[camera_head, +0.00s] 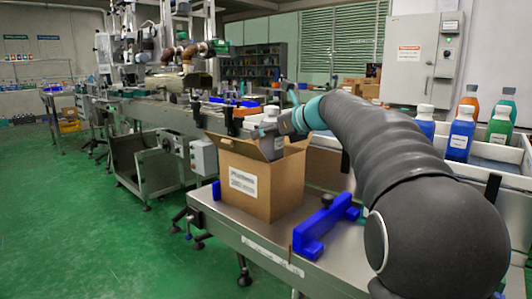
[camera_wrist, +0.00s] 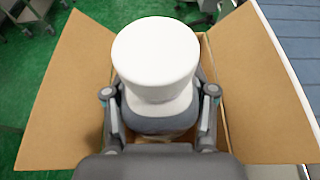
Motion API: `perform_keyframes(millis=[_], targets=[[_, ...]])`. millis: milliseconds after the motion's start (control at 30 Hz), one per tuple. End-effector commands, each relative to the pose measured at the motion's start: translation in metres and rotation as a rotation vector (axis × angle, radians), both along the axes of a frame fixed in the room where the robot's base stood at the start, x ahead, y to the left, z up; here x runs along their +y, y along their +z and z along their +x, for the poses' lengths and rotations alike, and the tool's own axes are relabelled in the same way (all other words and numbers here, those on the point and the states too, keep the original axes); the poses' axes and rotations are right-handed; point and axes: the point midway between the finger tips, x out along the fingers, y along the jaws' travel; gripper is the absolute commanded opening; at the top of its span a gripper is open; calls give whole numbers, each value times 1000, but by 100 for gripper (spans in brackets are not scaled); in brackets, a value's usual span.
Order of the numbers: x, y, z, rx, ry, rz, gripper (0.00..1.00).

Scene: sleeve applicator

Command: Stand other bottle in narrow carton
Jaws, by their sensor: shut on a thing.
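The narrow carton (camera_head: 258,188) is an open brown cardboard box with a white label, standing on the metal table. A grey bottle with a white cap (camera_head: 271,137) is upright at the carton's mouth, its lower part hidden by the walls. My gripper (camera_head: 290,124) is shut on this bottle. In the wrist view the white cap (camera_wrist: 156,55) fills the middle, with the gripper fingers (camera_wrist: 160,112) on both sides of the bottle. The open carton flaps (camera_wrist: 70,85) spread left and right. The carton's inside is mostly hidden, so I cannot tell whether the bottle touches the bottom.
A blue bracket (camera_head: 325,225) lies on the metal table (camera_head: 255,238) right of the carton. Blue, green and orange bottles (camera_head: 461,134) stand in a white-edged crate at right. A conveyor machine (camera_head: 150,120) stands behind at left. Green floor is clear at left.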

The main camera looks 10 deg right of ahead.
Motion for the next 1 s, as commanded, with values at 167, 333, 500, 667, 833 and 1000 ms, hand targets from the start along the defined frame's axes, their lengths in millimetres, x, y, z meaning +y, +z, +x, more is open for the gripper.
perform_keyframes(millis=[167,333,500,667,833,1000], targets=[[0,-17,0,0,-1,0,6],[0,-37,0,0,0,0,6],[0,-36,0,-2,-1,0,6],[0,-38,0,-1,-1,0,6],[0,-42,0,-2,-1,1,6],[0,-47,0,-1,-1,0,6]])
